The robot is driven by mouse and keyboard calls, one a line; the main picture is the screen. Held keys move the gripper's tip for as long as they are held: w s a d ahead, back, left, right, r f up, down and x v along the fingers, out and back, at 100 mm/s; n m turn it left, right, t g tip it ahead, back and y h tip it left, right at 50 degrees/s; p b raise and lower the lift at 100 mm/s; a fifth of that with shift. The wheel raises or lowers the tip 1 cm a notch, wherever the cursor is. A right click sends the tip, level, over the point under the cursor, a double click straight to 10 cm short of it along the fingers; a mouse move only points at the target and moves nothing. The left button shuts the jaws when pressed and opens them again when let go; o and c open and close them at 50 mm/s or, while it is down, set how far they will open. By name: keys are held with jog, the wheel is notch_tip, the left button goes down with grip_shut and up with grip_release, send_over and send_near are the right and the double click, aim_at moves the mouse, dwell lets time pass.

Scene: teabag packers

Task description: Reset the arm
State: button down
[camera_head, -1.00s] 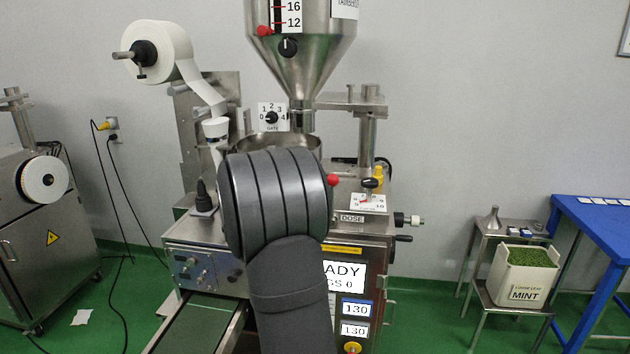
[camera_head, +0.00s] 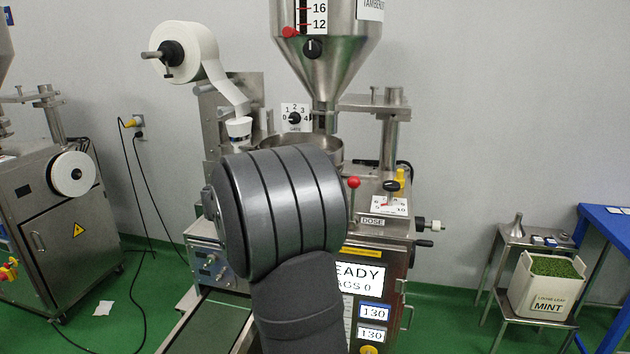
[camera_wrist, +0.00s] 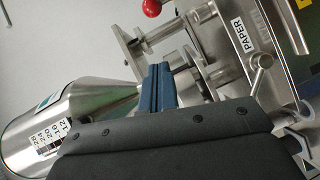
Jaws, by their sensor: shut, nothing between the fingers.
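My arm's dark grey links rise in front of the teabag packing machine (camera_head: 372,252) in the head view and cover its middle. My gripper is hidden there. In the wrist view my gripper's blue fingers (camera_wrist: 162,86) are together with nothing between them. Behind them are the machine's steel hopper (camera_wrist: 75,112), lying sideways in this view, and the plate labelled PAPER (camera_wrist: 243,38). I cannot tell how far the fingers are from the machine. The machine's screen (camera_head: 360,278) is partly covered and shows "EADY" and "AGS 0".
A paper roll (camera_head: 190,50) is on the machine's upper left. A red-knobbed lever (camera_head: 354,183) and a dose dial (camera_head: 391,204) are on its right. A mint crate (camera_head: 548,283) stands on a steel stand beside a blue table (camera_head: 607,222). Another machine (camera_head: 60,205) is at left.

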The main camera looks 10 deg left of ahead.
jog(key=s+d+x, duration=0.1)
jog(key=x, duration=1)
jog(key=shift+w+a+f+n+t+h, duration=0.2)
jog(key=shift+a+f+n+t+h, duration=0.25)
jog(key=shift+a+f+n, duration=0.35)
jog(key=shift+w+a+f+n+t+h, duration=0.3)
jog(key=shift+a+f+n+t, duration=0.25)
jog(key=shift+n, duration=0.45)
